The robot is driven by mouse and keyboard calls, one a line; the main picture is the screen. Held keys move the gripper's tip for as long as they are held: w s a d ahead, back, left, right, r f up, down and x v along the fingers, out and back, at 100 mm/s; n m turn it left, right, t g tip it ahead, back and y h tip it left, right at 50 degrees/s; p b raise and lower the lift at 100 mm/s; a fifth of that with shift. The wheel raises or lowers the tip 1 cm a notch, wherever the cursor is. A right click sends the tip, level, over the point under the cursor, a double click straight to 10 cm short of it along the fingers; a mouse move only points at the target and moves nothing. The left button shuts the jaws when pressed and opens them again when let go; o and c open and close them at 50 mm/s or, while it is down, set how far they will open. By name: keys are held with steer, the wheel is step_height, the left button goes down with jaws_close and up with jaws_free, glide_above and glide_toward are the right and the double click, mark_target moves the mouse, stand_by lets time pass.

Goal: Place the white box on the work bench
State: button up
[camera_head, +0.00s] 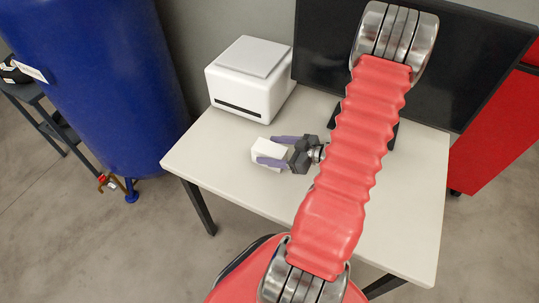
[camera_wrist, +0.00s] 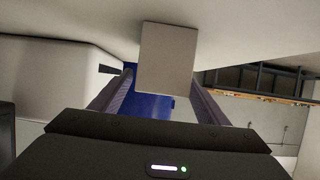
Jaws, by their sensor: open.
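The small white box (camera_head: 263,153) is at the left part of the pale work bench (camera_head: 410,215), between my gripper's fingers. My gripper (camera_head: 267,149) has purple fingers and a dark body, and it reaches in from the right, low over the bench. In the wrist view the white box (camera_wrist: 167,58) stands between the tips of the fingers (camera_wrist: 163,85), which are open around it. The bench surface (camera_wrist: 100,22) shows along the top of that view, and the box appears to touch it. My red arm hides the middle of the bench.
A white printer-like machine (camera_head: 248,80) stands at the bench's back left. A black monitor (camera_head: 470,70) stands at the back. A large blue tank (camera_head: 95,80) is left of the bench, and a red panel (camera_head: 500,130) is at the right. The bench's front right is clear.

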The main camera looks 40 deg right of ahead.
mark_target(260, 149)
steer(key=shift+x, duration=2.5)
steer(key=shift+c, duration=0.2)
steer(key=c, duration=1.3)
steer(key=shift+r, duration=0.1)
steer(key=shift+r, duration=4.95)
